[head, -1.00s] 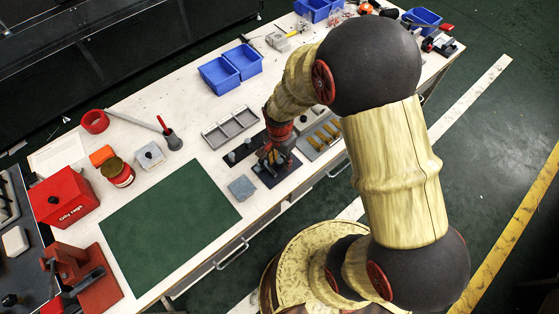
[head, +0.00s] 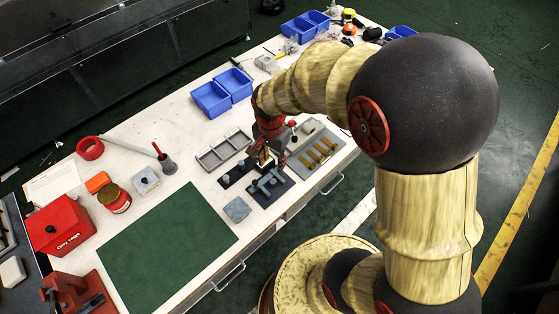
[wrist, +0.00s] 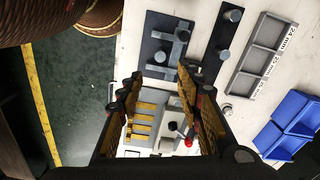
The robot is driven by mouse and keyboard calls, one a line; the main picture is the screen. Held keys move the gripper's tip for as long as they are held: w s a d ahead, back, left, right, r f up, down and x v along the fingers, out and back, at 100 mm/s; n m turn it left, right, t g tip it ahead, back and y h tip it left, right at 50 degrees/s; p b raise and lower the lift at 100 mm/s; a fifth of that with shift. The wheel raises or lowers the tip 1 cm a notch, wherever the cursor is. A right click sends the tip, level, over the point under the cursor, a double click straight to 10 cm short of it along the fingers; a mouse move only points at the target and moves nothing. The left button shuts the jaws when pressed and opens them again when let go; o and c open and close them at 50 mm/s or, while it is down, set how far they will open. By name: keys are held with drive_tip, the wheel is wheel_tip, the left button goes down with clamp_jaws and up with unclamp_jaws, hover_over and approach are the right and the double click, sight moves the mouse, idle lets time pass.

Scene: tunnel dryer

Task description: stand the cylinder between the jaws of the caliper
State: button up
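The grey caliper (wrist: 176,48) lies on a dark plate, which also shows in the head view (head: 268,187). In the wrist view, a short grey cylinder (wrist: 160,57) stands upright at the caliper's lower end. I cannot tell for certain whether it is between the jaws. Two more grey cylinders, one upper (wrist: 233,15) and one lower (wrist: 222,54), stand on a neighbouring dark plate (wrist: 218,34). My gripper (wrist: 158,82) is open, its fingers wide apart with nothing held between them. In the head view my gripper (head: 264,160) is above the workbench beside the caliper plate and partly hides the plates.
A grey tray with labelled compartments (head: 222,150) lies behind the plates. A grey plate with yellow blocks (head: 316,155) is to the right. A small grey block (head: 237,209) and a green mat (head: 165,245) lie to the left. Blue bins (head: 211,99) stand farther back.

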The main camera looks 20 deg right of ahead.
drive_tip(key=s+r+n+t, duration=0.2)
drive_tip(key=s+r+n, duration=0.3)
drive_tip(key=r, duration=0.6)
drive_tip(key=s+r+n+t, duration=0.3)
drive_tip(key=s+r+n, duration=0.3)
drive_tip(key=s+r, duration=0.3)
wheel_tip(320, 180, up, 3)
drive_tip(key=shift+r, duration=0.2)
